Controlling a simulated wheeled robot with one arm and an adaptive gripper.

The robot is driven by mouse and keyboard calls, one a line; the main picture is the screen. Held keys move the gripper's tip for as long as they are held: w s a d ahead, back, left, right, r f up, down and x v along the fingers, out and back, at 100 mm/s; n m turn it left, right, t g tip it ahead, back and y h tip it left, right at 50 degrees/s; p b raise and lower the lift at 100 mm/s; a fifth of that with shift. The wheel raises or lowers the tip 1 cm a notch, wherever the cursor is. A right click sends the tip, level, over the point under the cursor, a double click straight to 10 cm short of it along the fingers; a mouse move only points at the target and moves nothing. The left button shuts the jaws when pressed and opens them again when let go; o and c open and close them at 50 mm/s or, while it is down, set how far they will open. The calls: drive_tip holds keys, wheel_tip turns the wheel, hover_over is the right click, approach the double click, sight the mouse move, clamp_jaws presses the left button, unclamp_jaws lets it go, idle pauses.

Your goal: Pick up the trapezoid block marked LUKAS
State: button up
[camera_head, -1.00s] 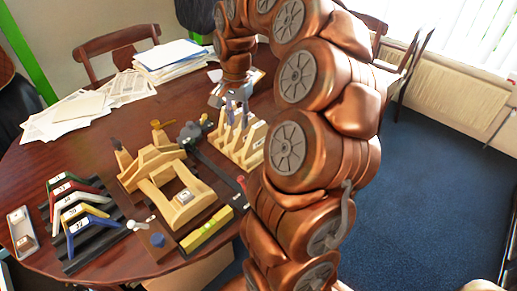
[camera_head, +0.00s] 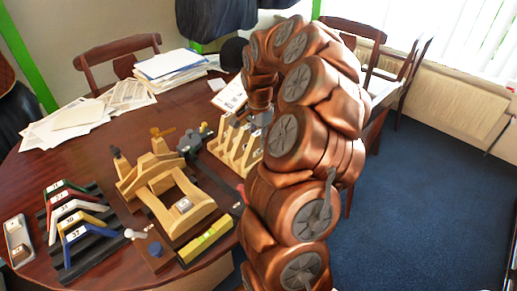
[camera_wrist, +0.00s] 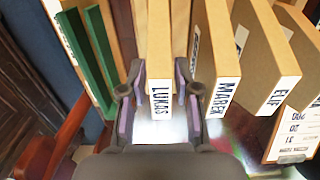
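The LUKAS trapezoid block (camera_wrist: 160,99) is a tan wooden slab with a white name label on its end face. In the wrist view my gripper (camera_wrist: 160,112) has one finger on each side of this end. The fingers are apart, with a visible gap to the block on the left side, so the gripper is open around it. In the head view my gripper (camera_head: 262,118) is at the rack of upright wooden blocks (camera_head: 238,147); its fingers are small and partly hidden there.
The MAREK block (camera_wrist: 223,88) stands close to the right finger, with the ELIF block (camera_wrist: 283,88) beyond it. Green uprights (camera_wrist: 90,55) stand to the left. In the head view a wooden saddle frame (camera_head: 172,190) and a dark rack of coloured angle pieces (camera_head: 75,220) share the table.

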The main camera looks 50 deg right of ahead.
drive_tip(key=shift+f, duration=1.25)
clamp_jaws()
drive_tip(key=shift+r, duration=0.1)
